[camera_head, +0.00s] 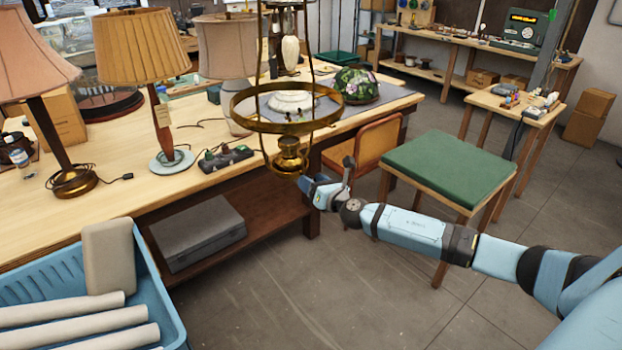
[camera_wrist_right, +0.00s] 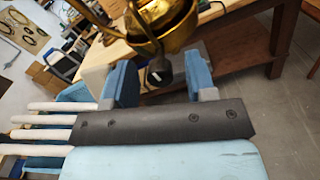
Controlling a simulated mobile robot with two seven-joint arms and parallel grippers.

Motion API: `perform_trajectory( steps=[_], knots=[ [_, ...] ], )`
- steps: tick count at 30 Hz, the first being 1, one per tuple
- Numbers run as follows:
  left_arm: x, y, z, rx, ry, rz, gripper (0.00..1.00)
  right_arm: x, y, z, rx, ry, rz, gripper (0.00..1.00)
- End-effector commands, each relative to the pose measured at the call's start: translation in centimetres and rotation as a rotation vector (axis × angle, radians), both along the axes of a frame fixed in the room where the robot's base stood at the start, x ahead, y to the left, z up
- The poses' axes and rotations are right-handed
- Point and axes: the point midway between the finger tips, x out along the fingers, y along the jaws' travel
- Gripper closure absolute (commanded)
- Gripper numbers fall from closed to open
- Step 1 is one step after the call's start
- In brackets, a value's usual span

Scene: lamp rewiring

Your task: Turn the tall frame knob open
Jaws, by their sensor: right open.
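The tall frame (camera_head: 285,127) is a brass hanging-lamp frame with upright rods, a wide ring and a brass cup at its lower end. In the right wrist view its rounded brass body (camera_wrist_right: 172,22) fills the top middle. A small dark knob (camera_wrist_right: 160,72) sticks out below that body. My right gripper (camera_head: 326,180) is beside the frame's lower end. In its wrist view the two blue fingers (camera_wrist_right: 160,80) are apart, with the knob between them and gaps on both sides. The knob is too small to make out in the head view. My left gripper is not in view.
The wooden workbench (camera_head: 130,207) behind the frame holds several shaded lamps and a power strip (camera_head: 226,157). A green-topped stool (camera_head: 450,168) stands right of the frame, near my right arm. A blue crate (camera_head: 60,279) with white rolls is at lower left. The middle floor is clear.

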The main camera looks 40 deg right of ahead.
Motion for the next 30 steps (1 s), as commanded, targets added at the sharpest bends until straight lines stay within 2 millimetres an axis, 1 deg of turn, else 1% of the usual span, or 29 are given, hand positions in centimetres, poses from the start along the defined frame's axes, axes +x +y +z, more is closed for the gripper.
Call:
perform_trajectory(
  steps=[1,4,12,17,18,19,26,30],
  knots=[
    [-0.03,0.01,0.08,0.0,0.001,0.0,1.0,0.42,0.0,0.1,0.0,-0.001,-0.001,0.49],
    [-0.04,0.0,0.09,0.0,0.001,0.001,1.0,0.78,0.05,0.02,0.0,0.0,-0.001,0.49],
    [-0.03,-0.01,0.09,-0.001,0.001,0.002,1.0,0.85,0.08,-0.03,0.0,0.0,0.0,0.49],
    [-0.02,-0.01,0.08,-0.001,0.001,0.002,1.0,0.84,0.07,-0.02,0.0,0.0,0.0,0.86],
    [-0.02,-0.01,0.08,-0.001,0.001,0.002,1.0,0.84,0.06,-0.02,0.0,0.0,0.0,0.95],
    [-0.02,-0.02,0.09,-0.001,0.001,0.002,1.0,0.84,0.06,-0.02,0.0,0.0,0.0,0.99],
    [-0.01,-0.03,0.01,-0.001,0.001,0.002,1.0,0.83,0.07,-0.06,0.013,0.001,0.0,0.98],
    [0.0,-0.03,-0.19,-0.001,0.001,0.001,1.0,0.82,0.12,-0.14,0.055,0.005,0.001,0.98]
  ],
)
